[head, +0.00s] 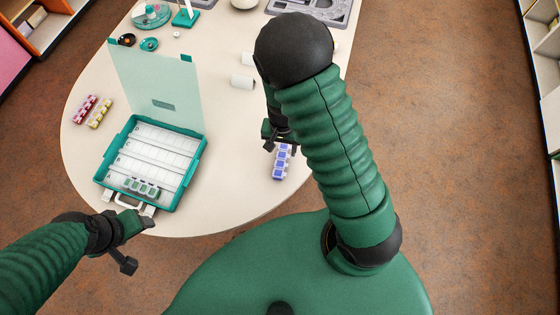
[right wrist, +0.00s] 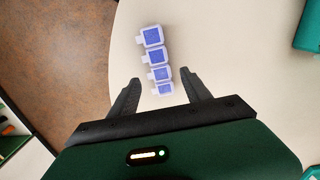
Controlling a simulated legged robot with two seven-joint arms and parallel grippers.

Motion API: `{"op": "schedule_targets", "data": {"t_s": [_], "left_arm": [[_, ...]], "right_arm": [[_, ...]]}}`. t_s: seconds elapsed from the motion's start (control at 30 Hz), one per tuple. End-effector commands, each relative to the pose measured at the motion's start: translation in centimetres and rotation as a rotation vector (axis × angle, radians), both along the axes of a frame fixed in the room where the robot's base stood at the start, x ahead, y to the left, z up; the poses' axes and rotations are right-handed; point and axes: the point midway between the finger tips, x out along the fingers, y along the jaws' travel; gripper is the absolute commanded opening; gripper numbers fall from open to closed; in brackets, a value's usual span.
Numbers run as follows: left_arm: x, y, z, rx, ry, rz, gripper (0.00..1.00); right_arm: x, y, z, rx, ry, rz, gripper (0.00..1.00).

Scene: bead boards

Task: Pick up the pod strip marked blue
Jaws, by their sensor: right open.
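The blue-marked pod strip (head: 282,161) lies on the cream table near its front right edge. It has several pale pods with blue lids. My right gripper (head: 279,143) is over its far end, partly hidden by my own arm. In the right wrist view the strip (right wrist: 153,50) runs up from between the two open fingers (right wrist: 160,78), with a gap on each side. My left gripper (head: 139,244) is open and empty at the front left, beside the case's handle.
A teal case (head: 197,166) with its lid raised holds a green-marked strip (head: 141,187). Pink (head: 85,108) and yellow (head: 99,113) strips lie left of it. White cylinders (head: 242,82) stand farther back. The table is clear between case and blue strip.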

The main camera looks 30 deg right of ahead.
Motion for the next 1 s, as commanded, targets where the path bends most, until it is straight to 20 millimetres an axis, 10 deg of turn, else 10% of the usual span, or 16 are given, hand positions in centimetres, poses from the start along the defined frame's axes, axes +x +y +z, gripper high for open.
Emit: {"op": "schedule_targets", "data": {"t_s": [0.37, 0.63, 1.0], "left_arm": [[0.0, 0.0, -0.7, 0.0, 0.0, 0.0, 0.61], [0.0, 0.0, -0.7, 0.0, 0.0, 0.0, 0.61], [0.0, 0.0, -0.7, 0.0, 0.0, 0.0, 0.61]], "right_arm": [[0.4, -0.2, -5.5, 0.001, 0.002, 0.0, 0.56], [0.5, -0.2, -5.9, 0.001, -0.002, 0.001, 0.55], [0.5, -0.2, -5.9, 0.0, -0.001, 0.001, 0.07]]}}
